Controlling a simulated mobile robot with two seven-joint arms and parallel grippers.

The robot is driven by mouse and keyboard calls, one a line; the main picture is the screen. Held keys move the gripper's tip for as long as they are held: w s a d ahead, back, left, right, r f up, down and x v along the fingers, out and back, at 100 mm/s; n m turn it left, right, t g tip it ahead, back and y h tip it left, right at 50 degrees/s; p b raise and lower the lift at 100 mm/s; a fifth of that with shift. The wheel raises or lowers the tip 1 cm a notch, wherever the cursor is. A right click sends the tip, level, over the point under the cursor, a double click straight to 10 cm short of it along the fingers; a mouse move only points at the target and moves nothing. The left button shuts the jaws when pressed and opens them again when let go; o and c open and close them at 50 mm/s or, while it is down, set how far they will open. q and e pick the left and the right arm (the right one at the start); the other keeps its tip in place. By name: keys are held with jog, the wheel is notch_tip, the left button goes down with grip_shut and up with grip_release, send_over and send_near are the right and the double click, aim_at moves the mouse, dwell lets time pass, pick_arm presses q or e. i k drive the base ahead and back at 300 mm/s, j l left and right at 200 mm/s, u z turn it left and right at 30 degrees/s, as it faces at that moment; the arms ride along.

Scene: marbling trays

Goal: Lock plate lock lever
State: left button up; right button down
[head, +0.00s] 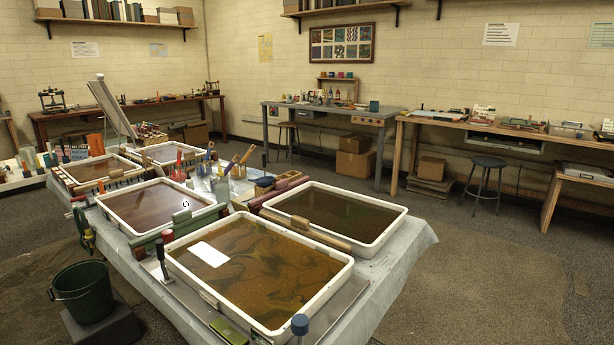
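An upright dark lever with a red knob (167,236) stands at the left corner of the near marbling tray (349,266). A second dark upright handle (161,258) stands right beside it. A blue-capped post (300,324) rises at the near edge of the picture, in front of the same tray. I cannot tell which of these is the plate lock lever, nor whether it is locked. Neither of my grippers is in view.
More white trays (405,211) of dark liquid crowd the covered table (390,275). A white sheet (208,254) lies in the near tray. Brush pots (238,171) stand mid-table. A green bucket (83,292) stands at the left. The floor at right is clear.

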aim_at(159, 243)
jog(key=i+j+u, duration=0.25)
jog(key=i+j, duration=0.3)
jog(key=i+j+z, duration=0.35)
jog(key=i+j, duration=0.15)
jog(key=i+j+z, duration=0.15)
jog(key=j, duration=0.3)
jog(key=i+j+z, duration=0.35)
jog(key=j, duration=0.5)
jog(key=i+j+z, duration=0.15)
jog(key=i+j, duration=0.15)
jog(key=k+l, duration=0.15)
jog(key=k, duration=0.7)
